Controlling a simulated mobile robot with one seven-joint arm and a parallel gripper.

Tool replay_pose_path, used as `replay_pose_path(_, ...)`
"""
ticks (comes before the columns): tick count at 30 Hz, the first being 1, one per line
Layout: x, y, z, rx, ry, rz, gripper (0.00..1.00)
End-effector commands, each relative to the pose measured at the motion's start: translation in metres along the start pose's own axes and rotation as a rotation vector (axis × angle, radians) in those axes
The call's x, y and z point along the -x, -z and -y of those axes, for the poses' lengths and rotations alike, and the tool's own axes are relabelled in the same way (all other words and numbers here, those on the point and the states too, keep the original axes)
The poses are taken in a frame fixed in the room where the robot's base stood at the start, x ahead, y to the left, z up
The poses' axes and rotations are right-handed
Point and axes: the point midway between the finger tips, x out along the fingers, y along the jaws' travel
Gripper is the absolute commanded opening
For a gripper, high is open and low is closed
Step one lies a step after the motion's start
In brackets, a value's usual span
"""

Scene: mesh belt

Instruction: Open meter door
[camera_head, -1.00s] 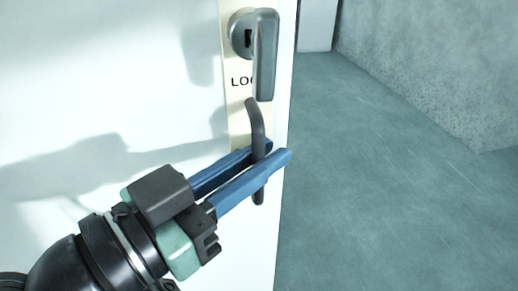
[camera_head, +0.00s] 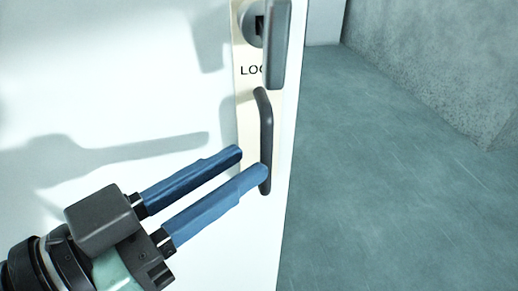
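The white meter door (camera_head: 110,90) fills the left half of the view, with its free edge near the middle. A cream plate marked with partly covered lettering runs along that edge. It carries a grey lever handle (camera_head: 278,45) over a round lock (camera_head: 252,25). Below is a dark curved pull handle (camera_head: 265,130). My gripper (camera_head: 253,162) reaches in from the lower left with its two blue fingers apart and nothing held between them. Its tips are at the lower part of the pull handle, one finger overlapping it in the picture. I cannot tell whether they touch.
Grey-green floor (camera_head: 380,180) lies open to the right of the door edge. A rough grey wall (camera_head: 440,70) stands at the right, and a pale block (camera_head: 323,20) shows at the top behind the door.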

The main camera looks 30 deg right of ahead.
Motion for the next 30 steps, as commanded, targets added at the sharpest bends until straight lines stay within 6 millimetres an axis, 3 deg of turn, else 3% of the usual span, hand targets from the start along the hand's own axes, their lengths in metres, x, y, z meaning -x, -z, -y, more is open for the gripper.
replay_pose_path(6,0.049,0.0,0.001,0.0,0.004,0.0,0.28)
replay_pose_path(12,0.076,0.0,0.001,0.0,0.002,-0.001,0.28)
replay_pose_path(30,0.082,0.0,0.0,0.0,-0.001,0.0,0.28)
